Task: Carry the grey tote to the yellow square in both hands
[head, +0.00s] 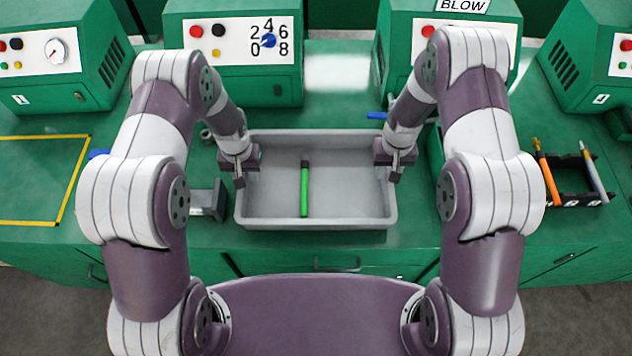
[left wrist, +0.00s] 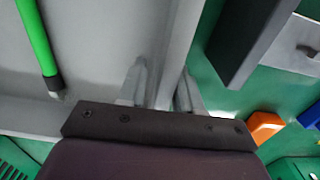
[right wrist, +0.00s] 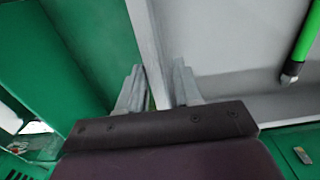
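The grey tote (head: 345,222) is in the middle of the head view, over the front of the green bench, with a green marker (head: 304,190) lying inside. My left gripper (head: 240,178) is at its left wall and my right gripper (head: 396,172) at its right wall. In the left wrist view the left fingers (left wrist: 160,92) stand either side of the wall, closed on it. In the right wrist view the right fingers (right wrist: 158,90) pinch the other wall likewise. I cannot tell whether the tote is off the bench. The yellow square (head: 73,190) is an outline at the far left.
Green machines line the back, one with a numbered dial (head: 268,41). A grey metal block (head: 208,200) sits just left of the tote, towards the square. A black rack (head: 575,185) with pens stands at right. The square's inside is clear where visible.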

